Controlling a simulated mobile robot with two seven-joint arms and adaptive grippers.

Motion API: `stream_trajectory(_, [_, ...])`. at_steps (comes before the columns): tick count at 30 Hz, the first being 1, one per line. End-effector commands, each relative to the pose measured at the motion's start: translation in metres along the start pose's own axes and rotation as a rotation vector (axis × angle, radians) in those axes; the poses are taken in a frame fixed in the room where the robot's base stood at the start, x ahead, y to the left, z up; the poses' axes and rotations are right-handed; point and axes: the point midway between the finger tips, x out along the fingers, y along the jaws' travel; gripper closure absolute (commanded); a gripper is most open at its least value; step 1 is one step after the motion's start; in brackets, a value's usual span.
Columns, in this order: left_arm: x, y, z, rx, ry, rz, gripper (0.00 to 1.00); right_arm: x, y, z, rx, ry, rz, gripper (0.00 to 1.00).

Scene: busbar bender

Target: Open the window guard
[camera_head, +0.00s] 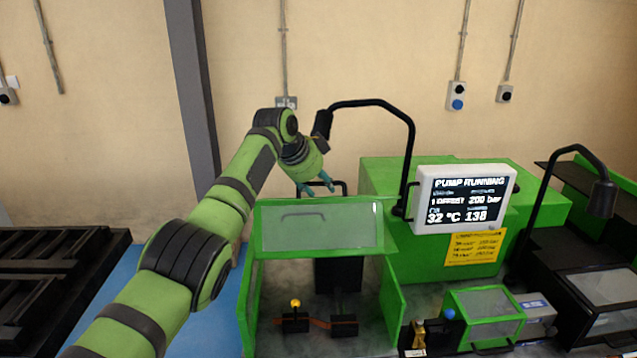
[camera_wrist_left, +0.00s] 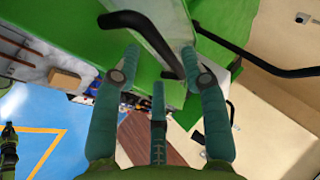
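The window guard (camera_head: 318,229) is a green frame with a clear pane at the front of the green bender, and it looks lowered. A black bar handle (camera_head: 343,184) shows at its top edge. In the left wrist view the handle (camera_wrist_left: 138,27) crosses just ahead of the fingers. My left gripper (camera_head: 318,187) has teal fingers and is at the guard's top edge, close to the handle. In the left wrist view its fingers (camera_wrist_left: 160,65) are spread, with the handle's end near the gap between them. Contact cannot be told. My right gripper is not in view.
A black lamp arm (camera_head: 411,140) curves up behind the guard. A screen (camera_head: 464,199) reading "PUMP RUNNING" stands to the right, above a yellow label (camera_head: 475,247). A yellow-knobbed part (camera_head: 295,316) sits inside the bender. A smaller green-framed cover (camera_head: 486,315) is at the lower right.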

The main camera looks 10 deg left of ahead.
Motion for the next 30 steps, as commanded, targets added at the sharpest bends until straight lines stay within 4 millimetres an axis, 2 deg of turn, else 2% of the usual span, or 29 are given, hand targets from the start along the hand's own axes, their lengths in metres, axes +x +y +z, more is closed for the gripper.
stream_trajectory(8, [-0.004, -0.001, 0.0, 0.0, 0.001, -0.002, 0.56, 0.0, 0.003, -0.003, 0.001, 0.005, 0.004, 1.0])
stream_trajectory(13, [-0.019, -0.001, 0.001, 0.0, 0.0, -0.004, 0.56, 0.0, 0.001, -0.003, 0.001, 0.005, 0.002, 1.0])
stream_trajectory(17, [-0.041, -0.001, 0.001, 0.001, 0.001, -0.005, 0.56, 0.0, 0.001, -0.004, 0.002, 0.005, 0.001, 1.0])
stream_trajectory(24, [-0.09, -0.001, 0.001, 0.0, 0.0, -0.006, 0.56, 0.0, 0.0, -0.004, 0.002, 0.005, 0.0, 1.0])
stream_trajectory(30, [-0.115, 0.0, 0.0, 0.0, 0.0, -0.003, 0.56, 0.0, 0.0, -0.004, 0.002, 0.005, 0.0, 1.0])
